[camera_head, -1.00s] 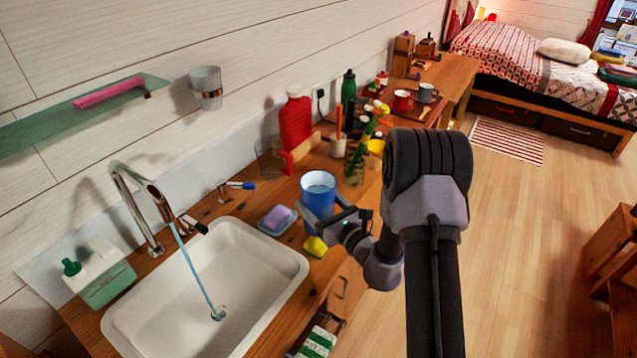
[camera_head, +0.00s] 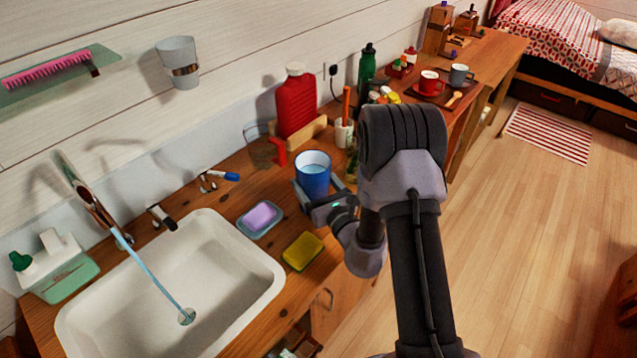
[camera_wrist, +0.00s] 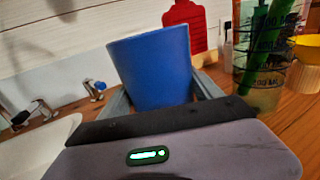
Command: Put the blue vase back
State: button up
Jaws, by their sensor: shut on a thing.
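The blue vase (camera_head: 313,175) is an open-topped blue cup shape, upright, above the wooden counter to the right of the sink. In the wrist view the vase (camera_wrist: 152,66) fills the middle, with one finger on each side. My gripper (camera_head: 318,196) is shut on the vase. The vase's lower part is hidden by my gripper, so I cannot tell whether its base touches the counter.
A white sink (camera_head: 170,290) with running water is at left. A soap dish (camera_head: 260,219) and yellow sponge (camera_head: 303,251) lie beside it. A red bottle (camera_head: 296,105) and green bottle (camera_head: 367,72) stand behind. A measuring jug (camera_wrist: 262,60) is close at right.

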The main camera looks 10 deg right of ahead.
jog(key=shift+a+r, duration=0.15)
jog(key=shift+a, duration=0.2)
jog(key=o, duration=1.8)
jog(key=shift+d, duration=0.1)
